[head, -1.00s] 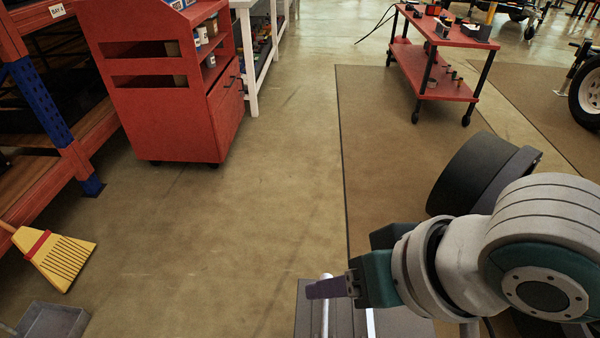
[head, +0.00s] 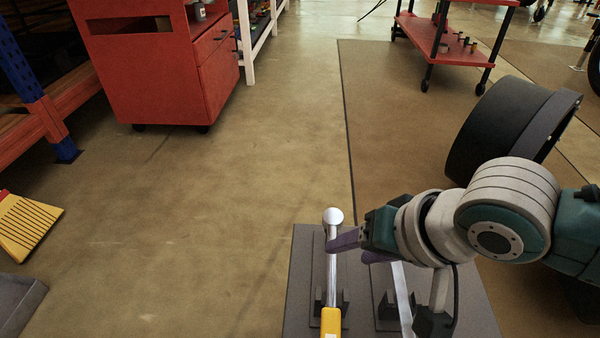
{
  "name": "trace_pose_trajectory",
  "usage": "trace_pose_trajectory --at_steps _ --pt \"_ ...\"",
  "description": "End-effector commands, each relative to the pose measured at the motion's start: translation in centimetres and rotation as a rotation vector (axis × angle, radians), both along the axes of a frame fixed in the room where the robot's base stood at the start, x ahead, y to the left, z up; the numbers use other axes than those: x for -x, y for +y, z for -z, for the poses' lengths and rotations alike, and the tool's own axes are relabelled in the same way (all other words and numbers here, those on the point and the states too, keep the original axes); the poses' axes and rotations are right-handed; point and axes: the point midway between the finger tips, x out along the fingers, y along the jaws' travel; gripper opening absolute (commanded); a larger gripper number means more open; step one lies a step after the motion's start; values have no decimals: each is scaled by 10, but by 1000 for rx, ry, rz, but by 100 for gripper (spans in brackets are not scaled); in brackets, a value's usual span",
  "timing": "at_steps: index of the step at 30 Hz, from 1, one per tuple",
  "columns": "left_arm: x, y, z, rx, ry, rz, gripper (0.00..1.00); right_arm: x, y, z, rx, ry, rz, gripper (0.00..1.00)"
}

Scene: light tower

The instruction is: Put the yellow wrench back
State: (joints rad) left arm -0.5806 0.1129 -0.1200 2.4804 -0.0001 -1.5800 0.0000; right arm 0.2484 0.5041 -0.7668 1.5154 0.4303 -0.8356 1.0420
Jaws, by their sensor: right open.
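The yellow wrench (head: 332,320) shows at the bottom centre of the head view. It has a yellow handle, a long bright metal shaft and a round head at the far end. It lies along a dark grey board (head: 298,290), over a black holder. My right gripper (head: 354,250) is open, its purple fingers apart near the head end of the shaft. One fingertip overlaps the shaft in the picture; I cannot tell whether it touches. The lower part of the handle is cut off by the frame edge. My left gripper is not in view.
A second metal bar (head: 403,297) lies on the board, right of the wrench. A large black drum-like thing (head: 510,125) stands behind my right arm. The middle floor is clear.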

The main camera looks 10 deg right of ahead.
Motion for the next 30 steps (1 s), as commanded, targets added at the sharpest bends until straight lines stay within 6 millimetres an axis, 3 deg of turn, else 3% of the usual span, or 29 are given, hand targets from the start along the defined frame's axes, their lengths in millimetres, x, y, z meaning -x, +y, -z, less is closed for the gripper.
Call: trace_pose_trajectory --at_steps 11,21,30 --pt "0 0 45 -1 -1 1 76 -20 15 46 1 0 -2 56" --pt "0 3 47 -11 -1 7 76 -23 17 48 1 0 -2 56" --pt "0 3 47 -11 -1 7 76 -23 16 48 1 0 -2 22"
